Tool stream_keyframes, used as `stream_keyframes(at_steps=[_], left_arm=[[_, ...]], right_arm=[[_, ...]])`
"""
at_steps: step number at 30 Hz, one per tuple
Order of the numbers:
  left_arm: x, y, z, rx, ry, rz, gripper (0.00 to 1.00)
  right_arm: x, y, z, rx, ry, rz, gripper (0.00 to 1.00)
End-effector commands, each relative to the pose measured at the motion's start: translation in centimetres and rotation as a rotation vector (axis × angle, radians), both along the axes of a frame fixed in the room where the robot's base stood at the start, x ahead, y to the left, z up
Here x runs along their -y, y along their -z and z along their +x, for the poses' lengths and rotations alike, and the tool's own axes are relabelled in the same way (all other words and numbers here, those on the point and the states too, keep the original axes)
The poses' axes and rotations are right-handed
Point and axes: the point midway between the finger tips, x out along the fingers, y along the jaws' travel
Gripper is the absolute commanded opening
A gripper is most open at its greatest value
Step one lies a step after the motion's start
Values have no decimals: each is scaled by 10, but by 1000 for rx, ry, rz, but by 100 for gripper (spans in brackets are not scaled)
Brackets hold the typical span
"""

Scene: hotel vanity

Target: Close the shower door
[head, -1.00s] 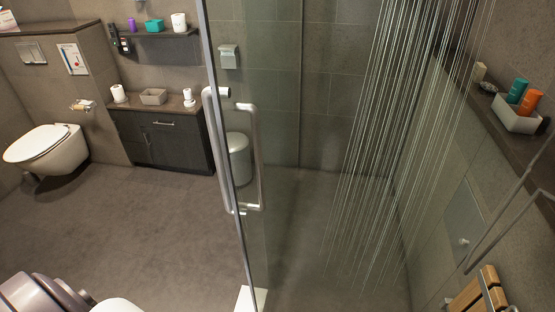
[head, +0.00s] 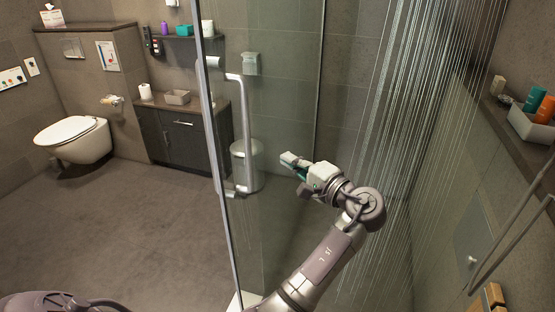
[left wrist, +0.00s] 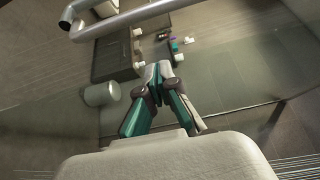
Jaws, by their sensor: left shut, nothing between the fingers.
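The glass shower door (head: 222,190) stands upright with a metal edge, and its clear pane runs to the right of that edge. I cannot tell how far it stands open. Its long vertical metal handle (head: 246,130) shows left of my left gripper (head: 288,164) in the head view. That gripper is shut and empty, and appears apart from the handle. In the left wrist view the gripper (left wrist: 157,75) has its fingertips together, and the handle (left wrist: 130,20) crosses the top, beyond the tips. My right gripper is not in view.
A toilet (head: 72,138) and a dark cabinet (head: 178,135) stand at the back left, with a bin (head: 247,165) behind the glass. Water streams (head: 410,100) fall at the right, beside a wall ledge (head: 480,115) with bottles. The floor (head: 120,220) at left is clear.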

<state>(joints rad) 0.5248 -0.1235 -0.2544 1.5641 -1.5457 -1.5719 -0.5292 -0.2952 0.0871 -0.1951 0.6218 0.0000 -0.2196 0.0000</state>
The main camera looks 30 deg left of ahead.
Motion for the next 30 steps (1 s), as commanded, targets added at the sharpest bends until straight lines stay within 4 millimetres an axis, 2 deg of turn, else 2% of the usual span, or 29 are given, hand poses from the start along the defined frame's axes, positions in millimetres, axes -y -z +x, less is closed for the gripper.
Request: stream_keyframes(at_steps=[13, 15, 21, 30], left_arm=[[-88, -3, 27, -2, 0, 3, 0], [-84, -2, 12, -3, 5, 1, 0], [-82, 0, -9, -3, 4, 0, 0], [-82, 1, -14, -3, 4, 0, 0]], right_arm=[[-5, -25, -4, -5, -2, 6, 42], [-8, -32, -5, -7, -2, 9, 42], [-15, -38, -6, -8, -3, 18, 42], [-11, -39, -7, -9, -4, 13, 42]])
